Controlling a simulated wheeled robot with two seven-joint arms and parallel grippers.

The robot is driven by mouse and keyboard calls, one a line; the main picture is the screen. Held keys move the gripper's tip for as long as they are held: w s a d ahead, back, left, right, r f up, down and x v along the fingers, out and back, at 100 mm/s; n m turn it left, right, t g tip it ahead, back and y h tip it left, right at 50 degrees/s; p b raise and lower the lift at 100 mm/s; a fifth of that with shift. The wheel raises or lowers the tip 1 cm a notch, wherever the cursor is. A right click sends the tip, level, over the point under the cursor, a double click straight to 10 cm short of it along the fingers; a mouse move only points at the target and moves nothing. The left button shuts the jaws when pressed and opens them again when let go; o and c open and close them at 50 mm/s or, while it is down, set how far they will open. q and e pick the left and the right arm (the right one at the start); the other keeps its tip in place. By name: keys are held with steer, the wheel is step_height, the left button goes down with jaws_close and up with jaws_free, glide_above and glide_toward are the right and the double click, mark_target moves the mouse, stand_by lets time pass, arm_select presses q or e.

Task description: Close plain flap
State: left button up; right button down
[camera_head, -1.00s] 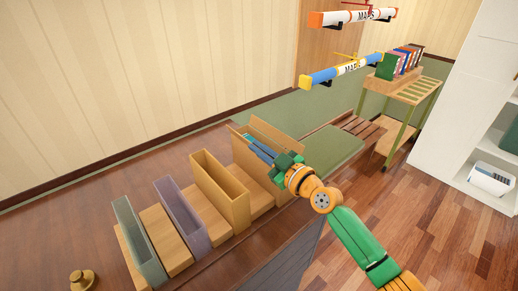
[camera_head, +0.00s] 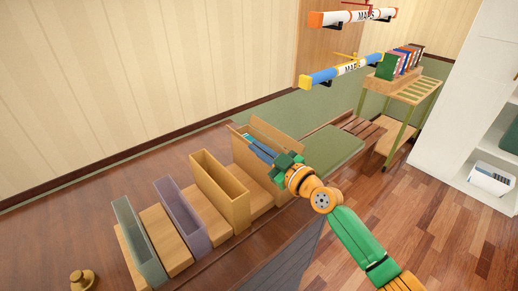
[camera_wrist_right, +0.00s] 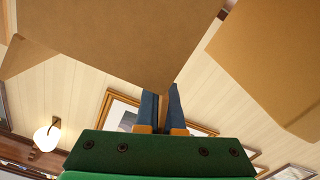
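Which panel is the plain flap I cannot tell for sure. My right gripper (camera_head: 258,146) reaches in from the right, its blue fingers lying close beside these panels. In the right wrist view, the blue fingers (camera_wrist_right: 163,108) are a narrow gap apart with nothing clearly held. A large plain brown panel (camera_wrist_right: 110,40) is close above them, and another panel (camera_wrist_right: 275,60) is at the right. Contact is unclear. My left gripper is not in view.
A tall wooden holder (camera_head: 220,190), a purple holder (camera_head: 182,215) and a grey-green holder (camera_head: 138,240) stand left of the gripper. A brass knob-like piece (camera_head: 83,280) is at the front left. A green-topped bench (camera_head: 333,146) lies to the right.

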steer(key=shift+d+m, duration=0.1)
steer(key=shift+m, duration=0.2)
steer(key=m, duration=0.1)
steer(key=m+b, duration=0.2)
steer(key=shift+w+d, duration=0.3)
steer(key=shift+d, duration=0.05)
steer(key=shift+w+d+m+b, duration=0.15)
steer(key=shift+m+b, duration=0.3)
steer(key=shift+m, duration=0.35)
steer(key=shift+w+d+m+b, duration=0.15)
steer(key=shift+m+b, duration=0.25)
steer(key=shift+m, duration=0.4)
steer(key=shift+r, duration=0.1)
steer(key=c, duration=1)
jaws_free()
steer(key=shift+c, duration=0.2)
steer(key=shift+d, duration=0.1)
